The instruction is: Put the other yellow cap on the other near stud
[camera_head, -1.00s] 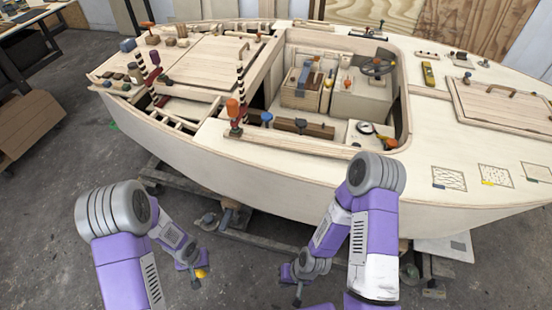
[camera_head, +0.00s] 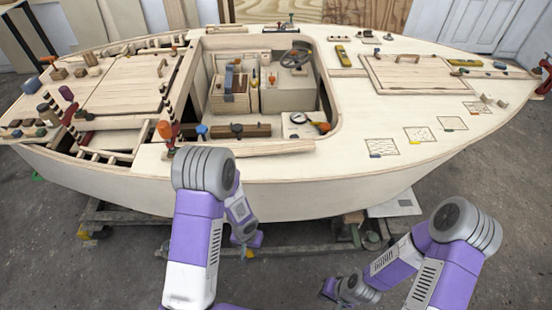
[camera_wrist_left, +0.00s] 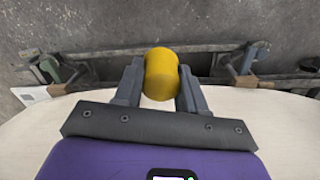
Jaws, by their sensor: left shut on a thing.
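My left gripper (camera_wrist_left: 161,85) is shut on a yellow cap (camera_wrist_left: 161,74), which sits between its two fingers in the left wrist view. In the head view this gripper (camera_head: 248,243) hangs low in front of the boat's near side, and a bit of the yellow cap (camera_head: 249,254) shows beneath it. The cap is clear of the deck. My right gripper (camera_head: 328,291) is low in front of the hull at the right; its fingers are too small to read. I cannot make out which deck fitting is the near stud.
The plywood boat hull (camera_head: 290,197) spans the view, with an open cockpit in its deck. An orange-topped post (camera_head: 165,131) and a blue knob (camera_head: 201,131) stand near the cockpit's near left corner. Marked squares (camera_head: 418,134) lie on the bare right deck. Floor in front is open.

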